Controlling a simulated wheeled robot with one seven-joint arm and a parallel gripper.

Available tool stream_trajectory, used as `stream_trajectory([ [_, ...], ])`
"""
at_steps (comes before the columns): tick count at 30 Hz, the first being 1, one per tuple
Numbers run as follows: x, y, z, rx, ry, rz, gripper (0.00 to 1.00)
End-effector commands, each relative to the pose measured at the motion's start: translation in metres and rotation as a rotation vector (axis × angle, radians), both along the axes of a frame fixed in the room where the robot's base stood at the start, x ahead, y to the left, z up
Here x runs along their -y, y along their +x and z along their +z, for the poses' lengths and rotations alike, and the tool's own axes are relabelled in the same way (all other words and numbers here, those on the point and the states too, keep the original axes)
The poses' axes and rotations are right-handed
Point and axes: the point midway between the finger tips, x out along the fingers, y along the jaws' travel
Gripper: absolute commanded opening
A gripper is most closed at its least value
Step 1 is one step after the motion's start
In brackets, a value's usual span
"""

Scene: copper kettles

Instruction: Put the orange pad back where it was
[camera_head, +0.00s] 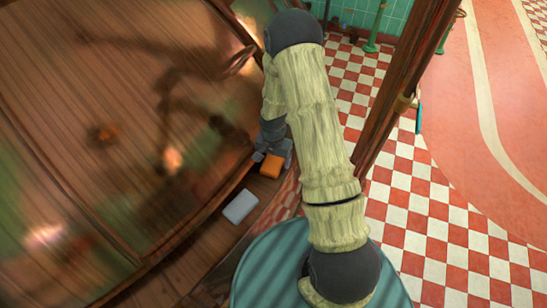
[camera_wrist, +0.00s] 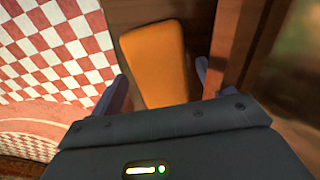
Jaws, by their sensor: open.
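The orange pad (camera_head: 270,166) is a rounded, flat block by the wooden ledge, at the end of my arm in the head view. In the wrist view the orange pad (camera_wrist: 154,50) lies over a dark wooden strip, straight ahead of my gripper (camera_wrist: 160,82). My gripper (camera_head: 272,150) is open, with one finger seen on each side of the pad. I cannot tell whether the fingers touch it. The near end of the pad is hidden behind the gripper's body in the wrist view.
A pale grey pad (camera_head: 240,206) lies on the wooden ledge (camera_head: 205,245), nearer to me. A large glossy brown surface (camera_head: 110,110) rises beside the ledge. A wooden post (camera_head: 388,95) stands right of my arm. Red and white checked floor (camera_head: 415,205) lies beyond.

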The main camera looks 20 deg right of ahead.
Motion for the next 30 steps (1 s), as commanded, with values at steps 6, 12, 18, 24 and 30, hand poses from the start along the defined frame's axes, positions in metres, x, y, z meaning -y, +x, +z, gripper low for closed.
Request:
stream_trajectory([
  [6,0.0,0.001,0.009,0.003,0.0,0.0,0.8],
  [12,0.0,0.001,0.036,0.004,0.001,-0.001,0.8],
  [18,0.0,0.001,0.069,0.004,0.0,-0.001,0.8],
  [24,0.001,0.0,0.102,0.004,0.001,-0.003,0.8],
  [30,0.001,0.0,0.12,0.001,0.0,-0.001,0.8],
])
